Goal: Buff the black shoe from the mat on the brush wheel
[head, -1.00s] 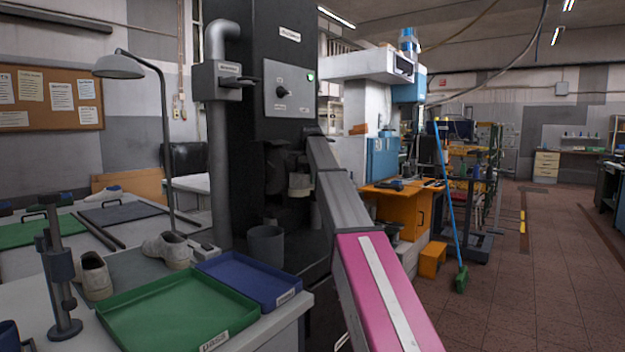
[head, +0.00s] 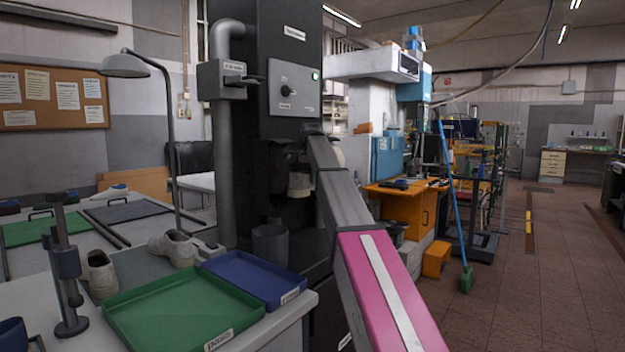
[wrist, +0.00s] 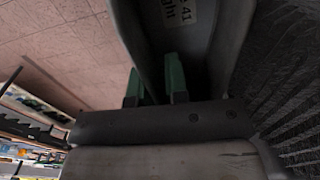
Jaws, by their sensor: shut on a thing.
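In the wrist view the two green fingers of my gripper (wrist: 154,84) are shut on a dark shoe (wrist: 232,45). The shoe's opening faces the camera and a white size label shows inside it. Dark bristles, apparently the brush wheel (wrist: 292,90), fill the right edge close beside the shoe; I cannot tell whether they touch. In the head view my arm reaches into the opening of the black machine (head: 245,120). My gripper and the shoe cannot be made out there, behind the arm and in shadow. The mat (head: 128,258) shows beside the white shoes on the bench.
Two white shoes (head: 172,248) stand on the bench at left. A green tray (head: 150,340) and a blue tray (head: 250,280) lie before them. A clamp stand (head: 68,270) and a grey pipe (head: 222,170) rise nearby. Open floor (head: 545,270) lies at right.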

